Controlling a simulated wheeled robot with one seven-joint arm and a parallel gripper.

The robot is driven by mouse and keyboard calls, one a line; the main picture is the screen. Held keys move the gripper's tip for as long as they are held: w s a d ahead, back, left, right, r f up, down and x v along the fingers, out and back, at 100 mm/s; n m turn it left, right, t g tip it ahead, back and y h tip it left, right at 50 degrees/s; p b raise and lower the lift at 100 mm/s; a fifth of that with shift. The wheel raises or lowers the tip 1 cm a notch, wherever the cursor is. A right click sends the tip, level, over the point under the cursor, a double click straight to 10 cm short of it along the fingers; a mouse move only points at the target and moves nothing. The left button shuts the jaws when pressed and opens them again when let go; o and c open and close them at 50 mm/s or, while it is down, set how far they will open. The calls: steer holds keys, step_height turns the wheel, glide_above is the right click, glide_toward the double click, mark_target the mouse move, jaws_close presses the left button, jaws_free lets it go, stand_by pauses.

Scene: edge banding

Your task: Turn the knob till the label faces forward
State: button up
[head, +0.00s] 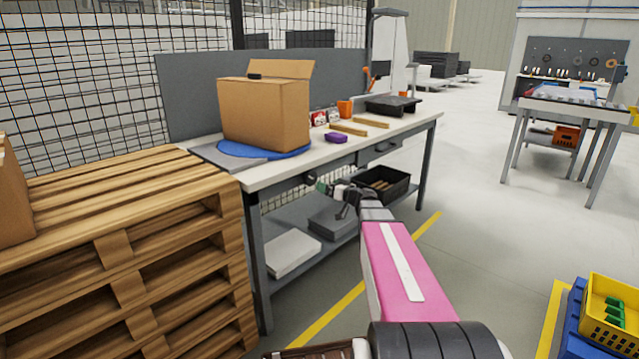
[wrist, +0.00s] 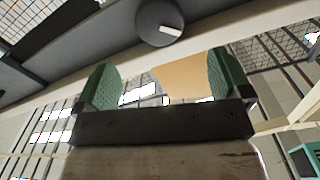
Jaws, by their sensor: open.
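A cardboard box (head: 265,112) with one flap raised stands on a blue round turntable (head: 240,149) at the near left end of the workbench. No label shows on the box faces in view. A dark round knob (head: 310,178) sits on the bench's front edge below the box. In the wrist view the knob (wrist: 152,24) carries a white mark, pointing sideways. My gripper (head: 324,188) is close in front of the knob. In the wrist view my gripper (wrist: 165,74) has its green-padded fingers wide apart, empty, with the knob just beyond the fingertips and not touched.
The workbench (head: 300,165) also holds a purple item (head: 336,137), wooden strips (head: 348,129) and an orange cup (head: 344,108). A black crate (head: 382,184) sits beneath, right of my gripper. A pallet stack (head: 110,250) stands at left.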

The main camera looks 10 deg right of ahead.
mark_target(313, 177)
steer(key=w+a+n, duration=0.1)
steer(key=w+a, duration=0.1)
steer(key=w, duration=0.1)
steer(key=w+a, duration=0.2)
steer(key=w+a+n, duration=0.1)
steer(key=w+a, duration=0.1)
steer(key=w, duration=0.1)
steer(key=shift+w+r+n, duration=0.3)
